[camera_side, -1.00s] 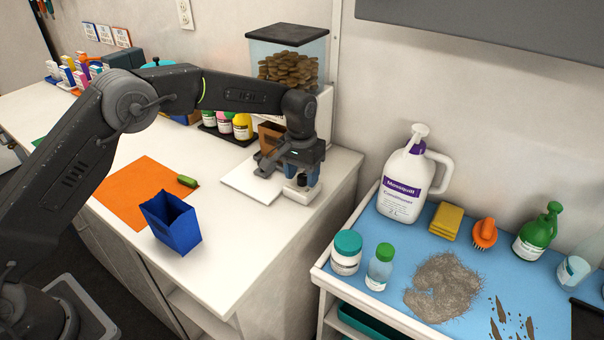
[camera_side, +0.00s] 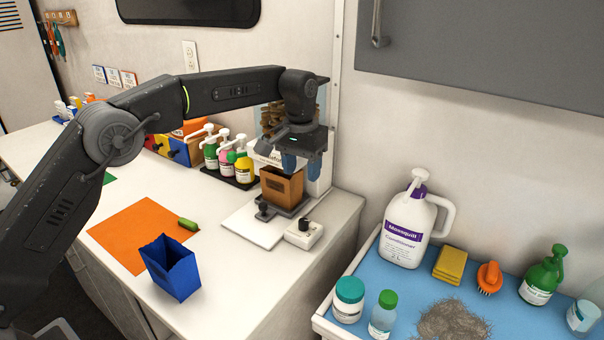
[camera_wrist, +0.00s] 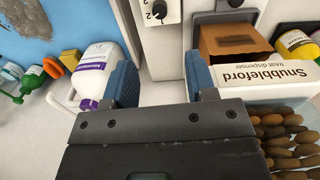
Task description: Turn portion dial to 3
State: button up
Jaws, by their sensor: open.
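The portion dial (camera_side: 304,223) is a small black knob on a low white box (camera_side: 307,236) at the front right of the treat dispenser. Its pointer is too small to read in the side view. The dispenser (camera_wrist: 262,85) has a white label panel and treats in a clear hopper, partly hidden behind my gripper in the side view.
A brown box (camera_side: 282,188) stands in the dispenser. A white board (camera_side: 254,227) lies beside the dial box. A blue container (camera_side: 171,270) and an orange mat (camera_side: 135,232) are to the left. Pump bottles (camera_side: 227,160) stand behind. A conditioner jug (camera_side: 405,230) is on the right cart.

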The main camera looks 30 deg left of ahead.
aim_at(304, 220)
jog(key=f+n, duration=0.1)
jog(key=f, duration=0.3)
jog(key=f+n, duration=0.1)
jog(key=f, duration=0.4)
jog(key=f+n, duration=0.1)
jog(key=f, duration=0.4)
jog(key=shift+w+d+n, duration=0.15)
jog(key=shift+d+n, duration=0.05)
jog(key=shift+n, duration=0.1)
jog(key=shift+c, duration=0.2)
